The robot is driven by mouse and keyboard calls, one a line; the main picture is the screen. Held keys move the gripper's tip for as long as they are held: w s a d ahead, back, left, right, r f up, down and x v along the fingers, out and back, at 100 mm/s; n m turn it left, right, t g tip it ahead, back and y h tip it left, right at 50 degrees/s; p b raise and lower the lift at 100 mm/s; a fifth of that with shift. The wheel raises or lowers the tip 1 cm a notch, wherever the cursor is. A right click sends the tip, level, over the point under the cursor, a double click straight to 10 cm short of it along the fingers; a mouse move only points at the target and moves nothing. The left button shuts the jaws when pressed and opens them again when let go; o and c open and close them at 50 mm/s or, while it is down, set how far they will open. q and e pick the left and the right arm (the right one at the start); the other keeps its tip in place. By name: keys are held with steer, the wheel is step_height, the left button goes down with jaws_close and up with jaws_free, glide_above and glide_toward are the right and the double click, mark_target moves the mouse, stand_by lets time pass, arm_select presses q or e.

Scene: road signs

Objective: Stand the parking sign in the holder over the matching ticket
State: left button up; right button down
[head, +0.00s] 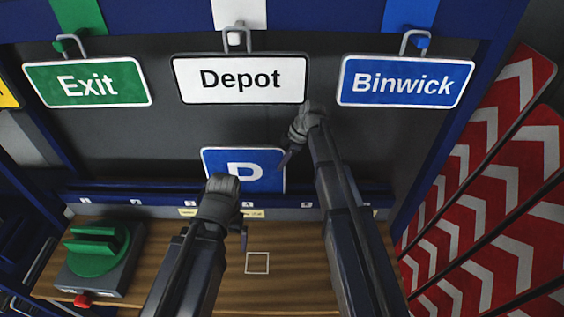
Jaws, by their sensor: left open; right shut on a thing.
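The blue parking sign (265,176) with a white P stands upright at the middle, its lower edge at the dark blue holder rail (140,188). Whether it is seated in a slot cannot be told. Small tickets (135,201) sit along the strip below the rail; their marks are too small to read, and some are hidden behind my arms. My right gripper (287,158) is shut on the sign's right edge. My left gripper (222,184) is open, in front of the sign's lower left part and covering some of it; its fingertips are hard to make out.
Exit (88,101), Depot (241,97) and Binwick (406,100) signs hang from hooks above. The wooden bench (290,262) has a white square outline (257,263). A grey box with a green knob (97,246) stands at left. Red chevron boards (480,210) lean at right.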

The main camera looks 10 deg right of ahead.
steer(key=shift+f, duration=0.2)
steer(key=c, duration=0.7)
jaws_free()
steer(key=shift+r, duration=0.2)
steer(key=p+v, duration=0.7)
steer(key=shift+d+r, duration=0.15)
steer(key=shift+r, duration=0.15)
steer(key=shift+f, duration=0.1)
